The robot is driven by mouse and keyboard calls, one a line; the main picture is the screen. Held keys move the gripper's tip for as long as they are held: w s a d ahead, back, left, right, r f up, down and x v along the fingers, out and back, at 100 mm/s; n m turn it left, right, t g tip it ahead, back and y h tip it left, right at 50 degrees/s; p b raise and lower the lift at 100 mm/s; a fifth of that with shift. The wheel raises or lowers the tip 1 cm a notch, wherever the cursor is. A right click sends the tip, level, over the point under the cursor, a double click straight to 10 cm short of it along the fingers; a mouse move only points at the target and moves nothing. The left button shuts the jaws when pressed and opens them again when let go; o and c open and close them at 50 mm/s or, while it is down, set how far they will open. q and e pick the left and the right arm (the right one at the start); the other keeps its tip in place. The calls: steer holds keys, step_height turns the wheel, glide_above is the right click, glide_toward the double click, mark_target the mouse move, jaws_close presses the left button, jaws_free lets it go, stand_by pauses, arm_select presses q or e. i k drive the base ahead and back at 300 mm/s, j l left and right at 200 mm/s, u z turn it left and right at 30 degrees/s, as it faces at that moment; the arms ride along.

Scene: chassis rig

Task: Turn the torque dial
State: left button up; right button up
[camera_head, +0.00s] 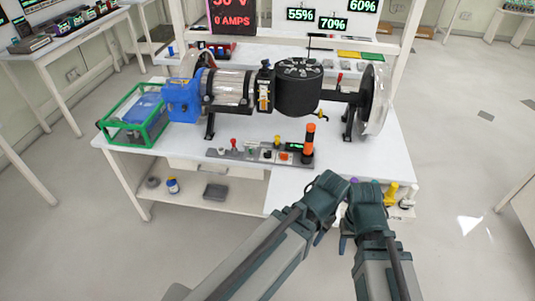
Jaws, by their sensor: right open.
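A control panel (262,152) lies along the front of the white bench, below the motor rig. It carries small knobs with red, yellow and white tops, a small green-lit display (294,146) and an orange-and-black post (309,136). Which knob is the torque dial is too small to tell. My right gripper (366,200) is open, in front of the bench's front edge and right of the panel, apart from it. My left gripper (326,194) is close beside it, also short of the panel; its jaws are not clear. Neither visibly holds anything.
The rig on the bench (378,150) has a blue motor (183,101), a black drum (298,92) and a clear disc (374,100). A green-framed box (135,118) stands at left. Yellow and purple items (390,193) sit by my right gripper. Screens stand behind.

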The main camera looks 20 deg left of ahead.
mark_target(284, 156)
steer(key=i+j+z, duration=0.1)
steer(key=i+j, duration=0.6)
